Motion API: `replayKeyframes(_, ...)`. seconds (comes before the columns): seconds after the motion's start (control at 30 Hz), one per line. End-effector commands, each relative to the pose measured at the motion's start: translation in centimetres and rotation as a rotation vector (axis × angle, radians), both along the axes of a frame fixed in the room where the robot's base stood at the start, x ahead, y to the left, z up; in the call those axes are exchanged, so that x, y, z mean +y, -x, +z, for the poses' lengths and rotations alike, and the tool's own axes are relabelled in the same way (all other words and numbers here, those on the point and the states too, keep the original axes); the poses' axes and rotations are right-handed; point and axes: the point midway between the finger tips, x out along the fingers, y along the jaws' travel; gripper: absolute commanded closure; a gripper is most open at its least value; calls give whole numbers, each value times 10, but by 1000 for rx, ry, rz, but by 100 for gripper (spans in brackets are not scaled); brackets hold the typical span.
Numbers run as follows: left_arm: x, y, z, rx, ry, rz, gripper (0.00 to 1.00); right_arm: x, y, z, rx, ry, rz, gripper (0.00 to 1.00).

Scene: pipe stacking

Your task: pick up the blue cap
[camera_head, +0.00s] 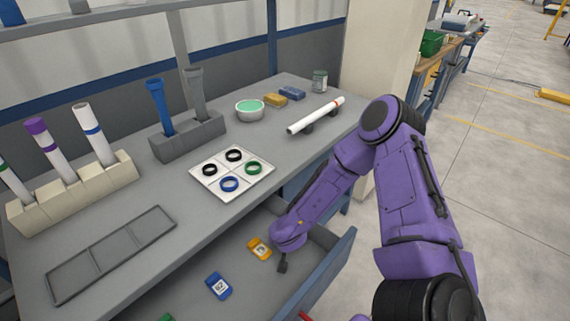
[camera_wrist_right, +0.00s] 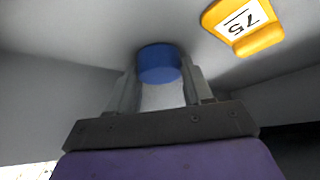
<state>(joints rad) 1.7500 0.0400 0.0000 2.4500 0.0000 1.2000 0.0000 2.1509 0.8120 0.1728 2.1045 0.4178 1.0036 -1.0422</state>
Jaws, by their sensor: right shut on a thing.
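In the right wrist view a round blue cap (camera_wrist_right: 159,60) sits between the two fingers of my right gripper (camera_wrist_right: 160,78), which is shut on it. The drawer's grey surface is right behind the cap, and I cannot tell whether they touch. In the head view my right gripper (camera_head: 282,264) reaches down into the open drawer, mostly covered by my purple arm. The cap is hidden there. My left gripper is not in view.
The open drawer (camera_head: 315,275) holds a yellow tag (camera_head: 259,248) and a blue tag (camera_head: 218,286). The yellow tag is close to my right gripper. Above, the grey bench (camera_head: 205,225) bears a white tray (camera_head: 208,182) with several rings, pipe racks and a lying white pipe (camera_head: 315,117).

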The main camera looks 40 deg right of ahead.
Motion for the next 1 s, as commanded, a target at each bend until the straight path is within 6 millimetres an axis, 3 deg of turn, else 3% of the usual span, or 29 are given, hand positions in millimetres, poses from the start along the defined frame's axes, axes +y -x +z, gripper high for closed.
replayKeyframes(0.2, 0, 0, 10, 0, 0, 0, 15, 1, -1, 37, -6, 2, 4, 78)
replayKeyframes(0.43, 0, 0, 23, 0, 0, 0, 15, 36, 35, 94, -3, 2, 6, 78)
replayKeyframes(0.6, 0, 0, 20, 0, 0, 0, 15, 67, 67, 109, -1, 2, 6, 78)
replayKeyframes(0.67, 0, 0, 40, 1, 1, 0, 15, 71, 73, 121, 6, 5, 3, 78)
replayKeyframes(0.8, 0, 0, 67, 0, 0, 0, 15, 82, 84, 127, 7, 4, 2, 78)
replayKeyframes(1.0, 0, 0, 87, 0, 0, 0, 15, 96, 96, 132, 2, 2, 2, 78)
